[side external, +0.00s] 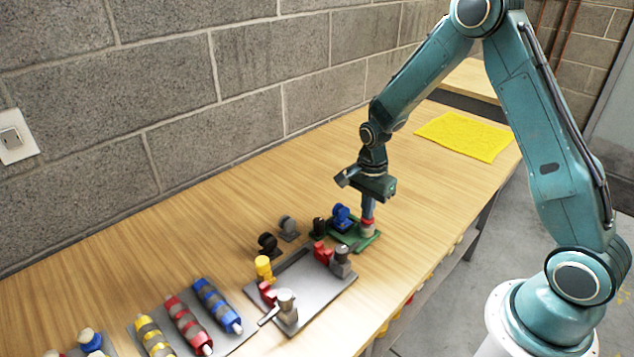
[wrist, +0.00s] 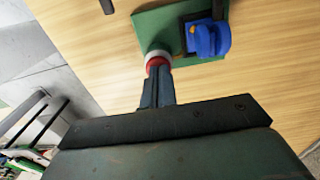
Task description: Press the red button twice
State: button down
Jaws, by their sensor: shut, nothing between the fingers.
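The red button (side external: 367,226) sits on a green base plate (side external: 366,243) on the wooden table. In the wrist view the red button (wrist: 157,60) shows as a red top with a pale ring, on the green plate (wrist: 153,27). My gripper (side external: 368,217) is shut and empty, pointing down with its fingertips right over the button. In the wrist view the shut fingertips (wrist: 157,72) overlap the button's red top and hide part of it. They look to be at or very near its surface; I cannot tell whether it is pressed in.
A blue part (side external: 342,217) stands on the same green plate close beside my gripper. A grey plate (side external: 318,293) with red, yellow and grey parts lies in front. Red, blue and yellow cylinders (side external: 187,325) lie further left. The table around the yellow mat (side external: 464,136) is clear.

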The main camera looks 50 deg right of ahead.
jog(key=shift+f, duration=0.65)
jog(key=shift+r, duration=0.15)
notch_tip(320, 180, up, 14)
dwell(0.5)
jog(key=shift+w, duration=0.1)
dwell(0.7)
